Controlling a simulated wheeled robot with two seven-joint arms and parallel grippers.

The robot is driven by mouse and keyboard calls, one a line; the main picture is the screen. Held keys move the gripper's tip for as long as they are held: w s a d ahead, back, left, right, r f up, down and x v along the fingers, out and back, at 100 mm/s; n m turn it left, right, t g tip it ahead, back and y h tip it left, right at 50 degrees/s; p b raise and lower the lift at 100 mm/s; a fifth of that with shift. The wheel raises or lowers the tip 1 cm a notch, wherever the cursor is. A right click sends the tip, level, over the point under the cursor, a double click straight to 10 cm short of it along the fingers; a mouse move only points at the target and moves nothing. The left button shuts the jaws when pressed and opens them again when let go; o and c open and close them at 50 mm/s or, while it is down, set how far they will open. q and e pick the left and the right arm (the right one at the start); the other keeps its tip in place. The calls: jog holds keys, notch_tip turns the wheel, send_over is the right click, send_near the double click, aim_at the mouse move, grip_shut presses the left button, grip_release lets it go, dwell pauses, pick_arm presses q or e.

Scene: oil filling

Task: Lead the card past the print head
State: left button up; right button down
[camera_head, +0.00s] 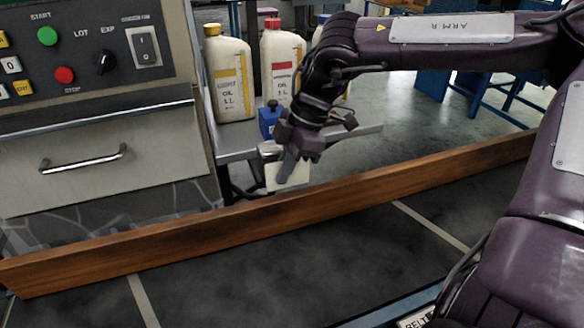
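My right gripper (286,168) hangs down from the purple arm in the middle of the view. It is shut on a small cream card (298,175); one grey finger lies across the card's near face, and the other finger is hidden behind it. The card is held upright just beyond the wooden board. A blue unit with a dark knob (268,119), apparently the print head, sits on the grey shelf behind and left of the gripper. A pale block (269,150) shows below it, close to the card; I cannot tell whether they touch. My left gripper is out of view.
A long wooden board (150,248) runs along the dark belt's far edge. A control cabinet (90,130) stands at the left. A yellow-capped oil bottle (231,85) and a red-capped one (281,70) stand on the grey shelf (238,145). The belt (270,270) is bare.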

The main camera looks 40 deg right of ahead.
jog(key=shift+w+a+b, duration=0.4)
jog(key=shift+w+a, duration=0.1)
jog(key=shift+a, duration=1)
jog(key=shift+w+a+b, duration=0.35)
jog(key=shift+w+a, duration=0.1)
jog(key=shift+a, duration=1.1)
jog(key=shift+w+a+b, duration=0.4)
jog(key=shift+w+a, duration=0.1)
jog(key=shift+a, duration=1)
jog(key=s+a+r+p, duration=0.2)
jog(key=s+r+p, duration=0.1)
jog(key=s+r, duration=0.3)
jog(key=shift+s+p, duration=0.35)
